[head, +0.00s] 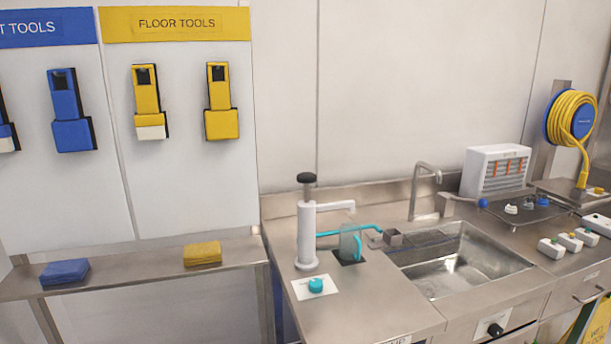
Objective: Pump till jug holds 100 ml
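A white pump (307,235) with a black knob on top (306,178) stands upright on the steel counter, left of the sink. Its spout (336,206) points right, above a small translucent jug (350,243) with a teal handle. The jug stands on a dark square pad (349,261). The liquid level in the jug is too small to read. A teal round knob or cap (316,285) sits on a white plate in front of the pump. Neither of my grippers shows in the head view.
A sink (460,262) with a tap (423,180) lies right of the jug. A teal tube-like piece (340,232) reaches toward the sink's edge. A lower shelf (130,272) at left holds blue and yellow cloths. The counter front is mostly clear.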

